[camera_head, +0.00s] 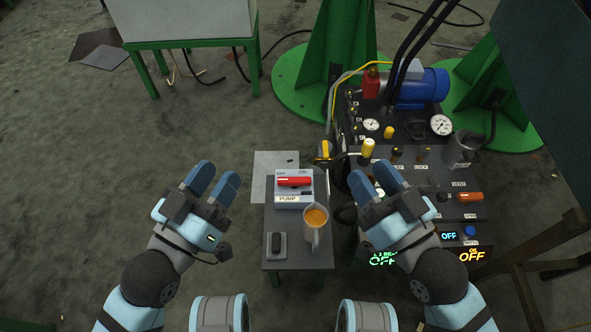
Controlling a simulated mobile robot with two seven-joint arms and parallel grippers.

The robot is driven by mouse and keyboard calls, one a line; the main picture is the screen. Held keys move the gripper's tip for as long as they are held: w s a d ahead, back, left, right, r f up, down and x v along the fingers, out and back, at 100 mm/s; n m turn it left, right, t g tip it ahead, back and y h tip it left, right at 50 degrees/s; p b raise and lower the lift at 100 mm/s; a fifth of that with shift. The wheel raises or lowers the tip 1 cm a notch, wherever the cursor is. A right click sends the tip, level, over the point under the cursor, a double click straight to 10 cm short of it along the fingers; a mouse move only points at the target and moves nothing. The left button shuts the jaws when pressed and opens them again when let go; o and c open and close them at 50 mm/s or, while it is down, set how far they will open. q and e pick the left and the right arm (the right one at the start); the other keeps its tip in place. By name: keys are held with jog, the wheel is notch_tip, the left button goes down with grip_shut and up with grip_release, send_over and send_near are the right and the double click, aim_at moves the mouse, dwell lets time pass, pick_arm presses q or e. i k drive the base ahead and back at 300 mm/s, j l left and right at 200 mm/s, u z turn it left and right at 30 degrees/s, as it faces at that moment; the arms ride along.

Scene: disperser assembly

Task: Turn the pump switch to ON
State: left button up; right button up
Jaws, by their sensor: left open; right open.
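The pump switch (294,182) is a red bar-shaped handle on a pale blue-grey box labelled PUMP (288,198). The box sits on a small dark table between my two arms. The red handle lies roughly left to right in the picture. Small marks on the box are too small to read surely. My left gripper (212,181) is open and empty, left of the pump box and apart from it. My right gripper (373,180) is open, right of the pump box, in front of part of the machine panel; it touches nothing that I can make out.
A jug of amber liquid (316,216) stands on the small table (286,263), just below the pump box. A small dark device (276,244) lies at its left. The machine panel (465,213), with gauges, knobs and lit OFF displays, stands at right. The floor at left is clear.

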aim_at(294, 183)
jog(key=k+j+z, duration=0.2)
jog(key=j, duration=0.15)
jog(key=k+j+z, duration=0.15)
jog(key=j, duration=0.2)
jog(key=j+z, duration=0.5)
jog(key=j, duration=0.55)
jog(key=i+j+z, duration=0.15)
jog(key=j, duration=0.2)
jog(key=i+j+z, duration=0.1)
jog(key=j, duration=0.3)
jog(key=i+j+z, duration=0.15)
jog(key=j, duration=0.25)
jog(key=i+j, duration=0.15)
jog(key=j, duration=0.1)
